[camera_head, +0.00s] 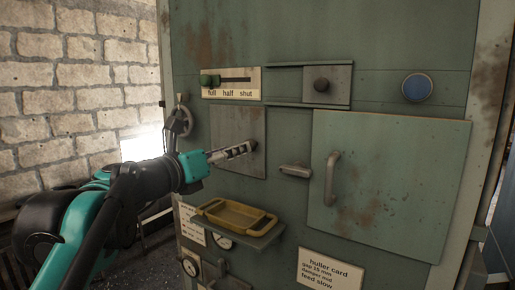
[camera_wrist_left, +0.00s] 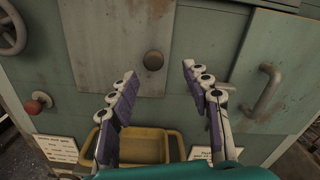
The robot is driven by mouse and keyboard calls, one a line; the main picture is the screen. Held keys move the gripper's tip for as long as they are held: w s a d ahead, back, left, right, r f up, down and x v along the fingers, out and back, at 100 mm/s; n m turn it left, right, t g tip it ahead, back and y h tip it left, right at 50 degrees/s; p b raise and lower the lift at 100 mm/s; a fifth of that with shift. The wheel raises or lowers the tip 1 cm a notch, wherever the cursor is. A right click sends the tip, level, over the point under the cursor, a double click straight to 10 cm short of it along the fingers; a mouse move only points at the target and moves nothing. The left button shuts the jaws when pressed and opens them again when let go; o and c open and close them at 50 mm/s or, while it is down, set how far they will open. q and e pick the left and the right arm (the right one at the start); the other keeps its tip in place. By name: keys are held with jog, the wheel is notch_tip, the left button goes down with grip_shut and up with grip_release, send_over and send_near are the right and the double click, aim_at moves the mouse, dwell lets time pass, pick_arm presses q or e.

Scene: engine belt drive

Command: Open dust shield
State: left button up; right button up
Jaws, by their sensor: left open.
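A flat grey-green plate (camera_head: 226,122) hangs on the cabinet front; it looks like the dust shield, though no label confirms this. Its round dark knob (camera_wrist_left: 153,60) shows in the left wrist view. The plate lies flat against the cabinet and covers what is behind it. My left gripper (camera_head: 246,148) is in front of the plate's lower right part. In the left wrist view my left gripper (camera_wrist_left: 159,72) is open and empty, with the knob ahead between its fingertips. I cannot tell whether the fingers touch it. My right gripper is not in view.
A yellow tray (camera_head: 235,217) sits on a shelf below. To the right are a lever handle (camera_head: 295,171) and a large door with a bar handle (camera_head: 331,180). A knobbed sliding plate (camera_head: 338,84), a full-half-shut slider (camera_head: 208,80) and a blue button (camera_head: 417,87) are above. A handwheel (camera_head: 180,121) is left.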

pick_arm(q)
jog(key=w+a+p+x, duration=0.1)
jog(key=x, duration=0.6)
jog(key=shift+w+f, duration=0.15)
jog(key=shift+f, duration=0.15)
jog(key=shift+s+d+r, duration=0.1)
jog(key=shift+s+d, duration=0.15)
grip_shut()
jog(key=shift+a, duration=0.15)
